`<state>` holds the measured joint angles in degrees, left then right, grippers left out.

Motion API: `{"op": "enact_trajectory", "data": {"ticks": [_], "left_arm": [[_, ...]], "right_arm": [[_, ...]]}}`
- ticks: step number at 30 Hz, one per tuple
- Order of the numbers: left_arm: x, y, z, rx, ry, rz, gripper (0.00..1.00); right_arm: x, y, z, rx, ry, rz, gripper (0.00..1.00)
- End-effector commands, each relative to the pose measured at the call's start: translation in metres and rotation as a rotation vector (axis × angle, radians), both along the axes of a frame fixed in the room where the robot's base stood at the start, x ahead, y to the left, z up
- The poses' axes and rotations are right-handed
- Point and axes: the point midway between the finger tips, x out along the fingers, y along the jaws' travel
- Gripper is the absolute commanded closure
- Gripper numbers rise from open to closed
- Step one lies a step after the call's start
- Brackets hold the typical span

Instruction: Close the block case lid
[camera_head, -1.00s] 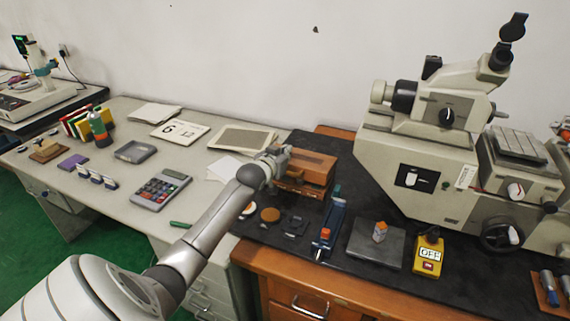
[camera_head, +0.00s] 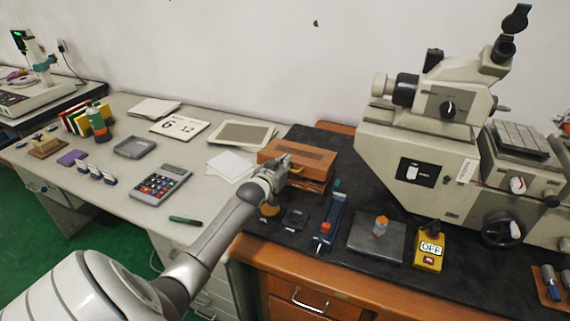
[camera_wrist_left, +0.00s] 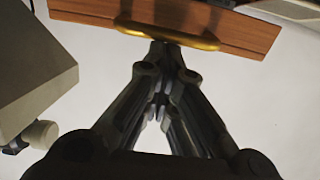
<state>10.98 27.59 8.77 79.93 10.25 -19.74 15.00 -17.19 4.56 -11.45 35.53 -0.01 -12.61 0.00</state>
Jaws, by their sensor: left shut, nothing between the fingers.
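The block case (camera_head: 318,182) is a brown wooden box on the black mat, just right of the white papers. Its lid (camera_head: 306,153) looks nearly flat over the case; my gripper hides part of the front, so I cannot tell whether it is fully down. My left gripper (camera_head: 284,162) is at the front left of the case, shut and empty. In the left wrist view, the shut fingers (camera_wrist_left: 162,52) reach a brass handle (camera_wrist_left: 195,40) on a wooden panel (camera_wrist_left: 243,33); I cannot tell whether they touch it. My right gripper is not in view.
The large grey measuring machine (camera_head: 425,130) stands to the right. A blue tool (camera_head: 330,225), a grey plate (camera_head: 362,243) and a yellow switch box (camera_head: 429,250) lie in front and to the right. A calculator (camera_head: 160,186) and a green marker (camera_head: 185,220) are to the left.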

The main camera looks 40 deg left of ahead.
Motion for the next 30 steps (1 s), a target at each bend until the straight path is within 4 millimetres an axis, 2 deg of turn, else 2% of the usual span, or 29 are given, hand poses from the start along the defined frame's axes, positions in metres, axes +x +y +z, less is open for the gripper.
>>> {"op": "enact_trajectory", "data": {"ticks": [1, 3, 7, 11, 23, 30], "left_arm": [[-0.003, -0.001, -0.014, 0.004, -0.018, 0.000, 1.00], [-0.006, -0.002, -0.020, 0.012, -0.042, 0.000, 1.00], [-0.014, -0.004, -0.036, 0.019, -0.059, 0.002, 1.00], [-0.017, -0.005, -0.043, 0.020, -0.061, 0.001, 1.00], [-0.017, -0.005, -0.042, 0.020, -0.061, 0.001, 1.00], [-0.012, -0.005, -0.019, 0.021, -0.061, -0.001, 1.00]], "right_arm": [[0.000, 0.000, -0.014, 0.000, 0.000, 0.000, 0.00], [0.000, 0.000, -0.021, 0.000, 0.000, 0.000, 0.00], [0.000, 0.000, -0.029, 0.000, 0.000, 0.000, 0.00], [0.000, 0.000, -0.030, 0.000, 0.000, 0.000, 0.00], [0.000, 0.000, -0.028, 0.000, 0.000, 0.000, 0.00], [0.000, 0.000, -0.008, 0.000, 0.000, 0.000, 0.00]]}}
